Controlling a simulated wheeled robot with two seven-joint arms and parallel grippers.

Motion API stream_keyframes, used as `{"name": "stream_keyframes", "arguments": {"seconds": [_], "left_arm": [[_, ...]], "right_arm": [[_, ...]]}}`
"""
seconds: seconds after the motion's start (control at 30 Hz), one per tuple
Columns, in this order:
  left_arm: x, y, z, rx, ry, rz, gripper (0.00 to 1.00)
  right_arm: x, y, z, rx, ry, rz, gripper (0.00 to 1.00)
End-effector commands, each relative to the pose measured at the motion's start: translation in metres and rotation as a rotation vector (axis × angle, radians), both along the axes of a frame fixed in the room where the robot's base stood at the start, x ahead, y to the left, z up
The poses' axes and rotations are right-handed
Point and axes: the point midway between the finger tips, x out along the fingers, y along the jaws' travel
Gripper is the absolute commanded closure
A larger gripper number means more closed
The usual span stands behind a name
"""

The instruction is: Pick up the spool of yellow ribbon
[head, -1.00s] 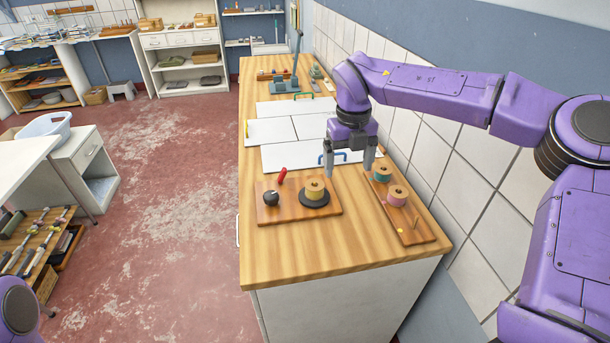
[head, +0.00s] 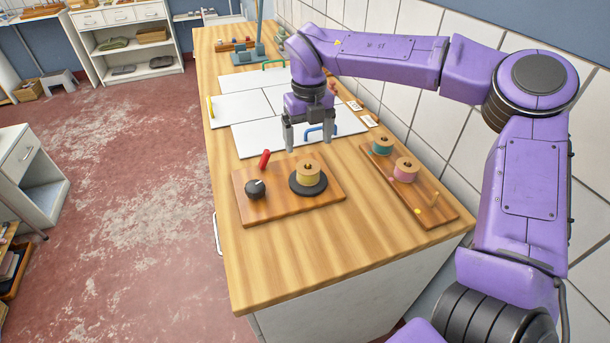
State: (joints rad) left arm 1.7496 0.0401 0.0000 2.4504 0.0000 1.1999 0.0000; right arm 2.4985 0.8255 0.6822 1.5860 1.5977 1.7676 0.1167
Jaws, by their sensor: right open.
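The spool of yellow ribbon (head: 308,175) stands upright on a round black disc (head: 299,189) on a wooden board (head: 330,192). The board also bears a dark knob (head: 255,190) and a red handle (head: 264,159). My right gripper (head: 308,147) points down with its fingers apart and nothing between them. It is above and just behind the yellow spool in the picture, and I see no contact. My left gripper does not show.
A second board (head: 428,207) to the right holds a teal spool (head: 382,146), a pink spool (head: 405,170) and a bare peg (head: 434,199). White panels (head: 240,106) with coloured handles lie behind. The tiled wall (head: 450,110) bounds the right side. The counter's front (head: 290,260) is clear.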

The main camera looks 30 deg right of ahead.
Motion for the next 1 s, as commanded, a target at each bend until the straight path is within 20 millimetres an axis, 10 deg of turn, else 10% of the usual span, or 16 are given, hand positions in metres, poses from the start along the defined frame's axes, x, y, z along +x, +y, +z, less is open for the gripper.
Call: {"name": "stream_keyframes", "arguments": {"seconds": [0.5, 0.8, 1.0], "left_arm": [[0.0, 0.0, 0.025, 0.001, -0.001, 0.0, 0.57], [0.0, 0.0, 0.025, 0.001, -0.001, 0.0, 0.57], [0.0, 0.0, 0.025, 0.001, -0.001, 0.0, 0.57]], "right_arm": [[-0.005, 0.002, -0.082, 0.001, 0.004, 0.0, 0.13], [-0.004, 0.002, -0.093, 0.001, 0.001, -0.001, 0.13], [-0.004, 0.002, -0.093, 0.001, 0.001, -0.001, 0.69]]}}
